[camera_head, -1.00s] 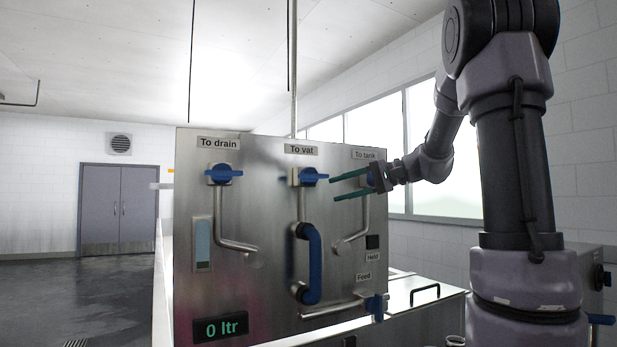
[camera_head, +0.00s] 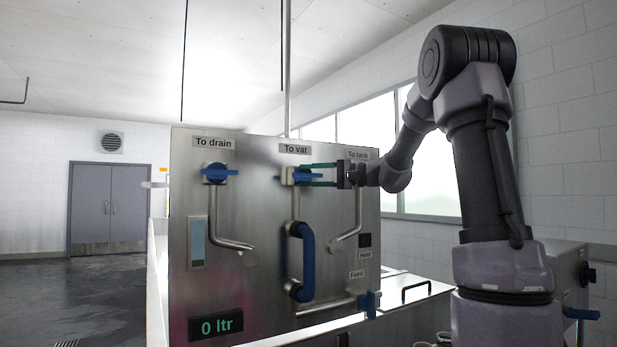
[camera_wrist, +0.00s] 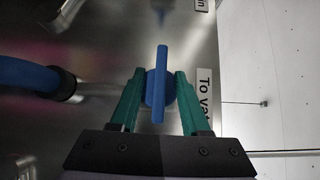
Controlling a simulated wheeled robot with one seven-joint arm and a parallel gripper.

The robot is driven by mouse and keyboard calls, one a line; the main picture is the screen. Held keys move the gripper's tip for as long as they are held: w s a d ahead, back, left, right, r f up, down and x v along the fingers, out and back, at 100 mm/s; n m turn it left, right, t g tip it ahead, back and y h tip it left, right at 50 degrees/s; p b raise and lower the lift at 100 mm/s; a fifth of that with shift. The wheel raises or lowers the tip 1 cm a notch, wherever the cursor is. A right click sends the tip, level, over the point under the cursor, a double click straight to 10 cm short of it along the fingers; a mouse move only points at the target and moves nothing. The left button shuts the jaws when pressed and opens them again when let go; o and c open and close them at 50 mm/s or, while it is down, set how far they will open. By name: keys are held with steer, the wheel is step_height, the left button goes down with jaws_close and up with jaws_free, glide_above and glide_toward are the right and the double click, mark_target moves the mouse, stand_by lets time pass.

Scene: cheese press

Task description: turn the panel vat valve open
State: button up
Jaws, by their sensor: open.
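The vat valve (camera_head: 301,176) is a blue handle on the steel panel (camera_head: 256,230), under the label "To vat" (camera_head: 295,149). Its handle lies horizontal in the head view. My gripper (camera_head: 306,175) reaches in from the right, with its green fingers at the handle. In the wrist view, the blue handle (camera_wrist: 160,85) stands between the two green fingertips (camera_wrist: 158,73), one on each side. The jaws are open, with a gap to the handle on both sides. In the head view the fingers partly cover the handle.
The drain valve (camera_head: 215,173) is to the left, its blue handle horizontal. A curved blue hose (camera_head: 308,262) hangs below the vat valve. A feed valve (camera_head: 369,304) is at the lower right. A display (camera_head: 215,324) reads "0 ltr". My gripper hides the tank valve.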

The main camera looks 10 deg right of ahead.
steer(key=shift+w+a, duration=0.1)
steer(key=shift+a, duration=0.1)
jaws_close()
